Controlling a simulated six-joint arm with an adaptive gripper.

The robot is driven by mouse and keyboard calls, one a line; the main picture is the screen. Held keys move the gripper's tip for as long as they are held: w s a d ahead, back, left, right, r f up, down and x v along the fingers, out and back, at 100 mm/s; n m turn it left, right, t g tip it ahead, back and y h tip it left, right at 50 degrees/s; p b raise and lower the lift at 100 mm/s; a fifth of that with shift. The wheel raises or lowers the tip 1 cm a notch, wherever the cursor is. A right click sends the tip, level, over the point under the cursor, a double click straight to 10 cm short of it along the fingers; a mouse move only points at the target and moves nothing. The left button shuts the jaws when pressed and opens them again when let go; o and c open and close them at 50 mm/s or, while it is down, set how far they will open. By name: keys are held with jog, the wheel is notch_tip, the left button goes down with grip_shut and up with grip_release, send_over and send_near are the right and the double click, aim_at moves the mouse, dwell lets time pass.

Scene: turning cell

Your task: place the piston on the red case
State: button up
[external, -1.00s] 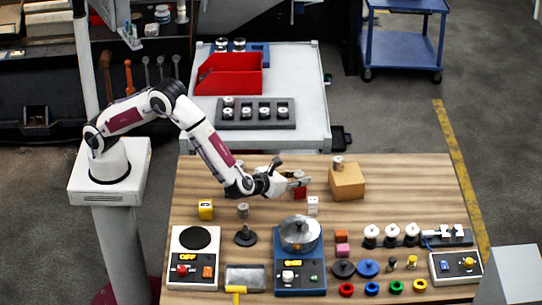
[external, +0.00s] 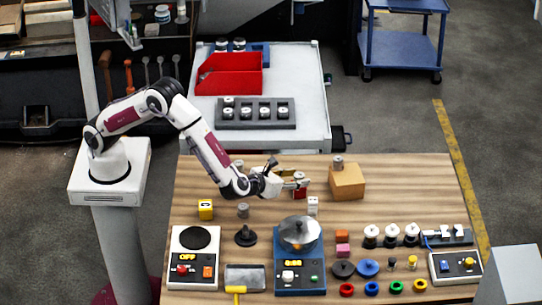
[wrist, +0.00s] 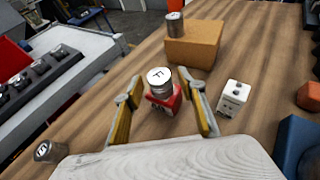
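A grey metal piston (wrist: 160,80) marked with a letter on top appears to stand upright on the red case (wrist: 163,101) in the wrist view. My gripper (wrist: 164,110) is open, with one yellow-padded finger on each side of them and a visible gap to the piston. In the external view my gripper (external: 296,182) is low over the table at the red case (external: 300,193); the fingers partly cover the piston there. Exact contact between piston and case is hard to see.
An orange-brown box (external: 347,182) with another piston (external: 338,162) on it stands to the right. A white case (external: 313,205) is close to the red case. A yellow case (external: 206,210) and another piston (external: 243,210) are at left.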

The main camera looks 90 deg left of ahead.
jog(key=v, duration=1)
jog(key=shift+r, duration=0.1)
dwell(0.3)
jog(key=w+r+m+t+h, duration=0.35)
jog(key=r+m+h, duration=0.35)
jog(key=r+m, duration=0.6)
jog(key=s+a+r+m+h, duration=0.2)
jog(key=s+r+m+h, duration=0.3)
jog(key=s+r+m, duration=0.45)
jog(key=s+a+f+m+g+y, duration=0.1)
jog(key=s+a+f+m+g, duration=0.1)
jog(key=s+a+m, duration=0.4)
jog(key=s+a+f+m+g+y, duration=0.1)
jog(key=s+a+f+m+g, duration=0.2)
jog(key=s, duration=1.1)
jog(key=s+a+f+m+g+y, duration=0.1)
jog(key=s+a+f+m+g, duration=0.2)
jog(key=s+a+f+m, duration=0.3)
jog(key=s+a+m, duration=0.2)
jog(key=s+m, duration=0.2)
jog(key=m, duration=0.2)
jog(key=shift+s+a+m, duration=0.2)
jog(key=shift+a+m, duration=0.15)
jog(key=shift+a, duration=0.05)
